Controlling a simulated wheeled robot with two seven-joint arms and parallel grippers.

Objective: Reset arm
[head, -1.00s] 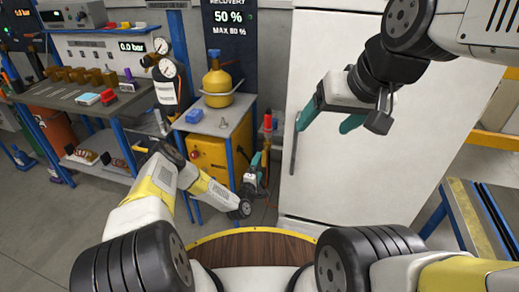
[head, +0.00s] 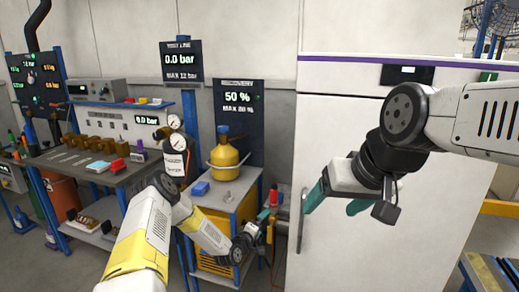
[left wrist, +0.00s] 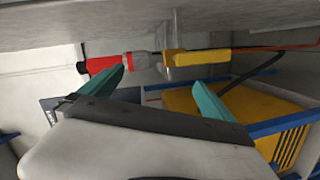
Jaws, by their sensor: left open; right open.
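My left gripper (head: 268,219) is low beside the small blue-framed cart (head: 247,198). Its two teal fingers stand apart in the left wrist view (left wrist: 160,88), with nothing held between them. A red-and-grey fitting (left wrist: 108,64) and a yellow connector (left wrist: 190,57) lie beyond the fingertips there. My right gripper (head: 336,199) is in front of the white cabinet (head: 400,250), near its handle (head: 302,220). Its teal fingers are spread and empty. Whether it touches the handle cannot be told.
A yellow tank (head: 226,161) and a blue block (head: 200,188) stand on the cart. A workbench (head: 75,172) with gauges and small parts is at the left. A yellow-and-blue frame (head: 490,277) is at the lower right. Grey floor shows at lower left.

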